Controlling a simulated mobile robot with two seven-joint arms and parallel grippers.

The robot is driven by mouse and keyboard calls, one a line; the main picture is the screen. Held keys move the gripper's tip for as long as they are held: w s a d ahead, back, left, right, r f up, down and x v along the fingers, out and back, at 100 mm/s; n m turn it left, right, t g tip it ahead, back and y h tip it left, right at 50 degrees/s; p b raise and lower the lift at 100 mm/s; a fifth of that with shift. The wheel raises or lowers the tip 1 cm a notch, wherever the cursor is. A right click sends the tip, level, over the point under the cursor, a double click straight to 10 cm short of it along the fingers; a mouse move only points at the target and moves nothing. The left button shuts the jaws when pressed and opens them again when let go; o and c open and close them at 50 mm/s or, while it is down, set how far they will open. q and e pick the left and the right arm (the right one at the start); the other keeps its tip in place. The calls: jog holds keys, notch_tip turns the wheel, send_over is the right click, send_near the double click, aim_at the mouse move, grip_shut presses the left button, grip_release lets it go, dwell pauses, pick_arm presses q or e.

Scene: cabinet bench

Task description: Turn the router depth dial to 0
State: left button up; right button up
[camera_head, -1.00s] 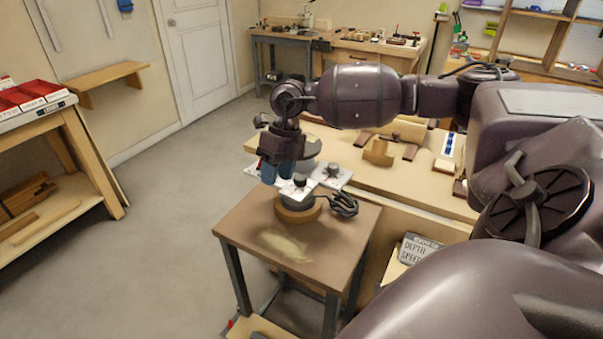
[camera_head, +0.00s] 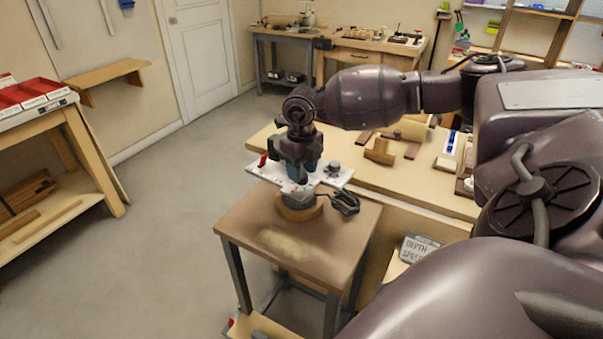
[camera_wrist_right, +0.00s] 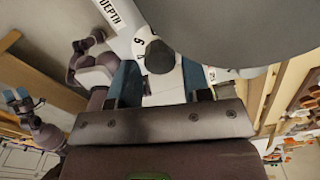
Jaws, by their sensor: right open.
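The router stands on the small brown table, with a white plate (camera_head: 264,167) on top. A dark knob (camera_head: 333,167) sits on the plate's right part. My right gripper (camera_head: 301,178) points down over the plate's front middle and hides what is beneath it. In the right wrist view its blue fingers (camera_wrist_right: 160,82) are apart, with a dark dial knob (camera_wrist_right: 158,56) between and slightly beyond them. A "DEPTH" label (camera_wrist_right: 110,13) and a digit like 6 are near that knob; contact and its setting cannot be told. My left gripper (camera_wrist_right: 17,97) seems to show small at the left there.
A coiled dark cable (camera_head: 345,203) lies beside the router on the brown table (camera_head: 320,250). A sign reading "DEPTH" and another line (camera_head: 419,247) stands to the right. A long bench (camera_head: 430,190) with wooden pieces is behind. The floor at left is clear.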

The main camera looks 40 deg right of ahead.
jog(key=shift+f, duration=0.6)
pick_arm(q)
jog(key=shift+s+f, duration=0.15)
jog(key=shift+s, duration=0.05)
pick_arm(e)
jog(key=shift+f, duration=0.1)
pick_arm(q)
jog(key=shift+s, duration=0.1)
jog(key=shift+f, duration=0.1)
pick_arm(e)
jog(key=shift+c, duration=0.2)
jog(key=c, duration=0.6)
pick_arm(q)
jog(key=shift+s+a, duration=0.1)
jog(key=shift+s, duration=0.05)
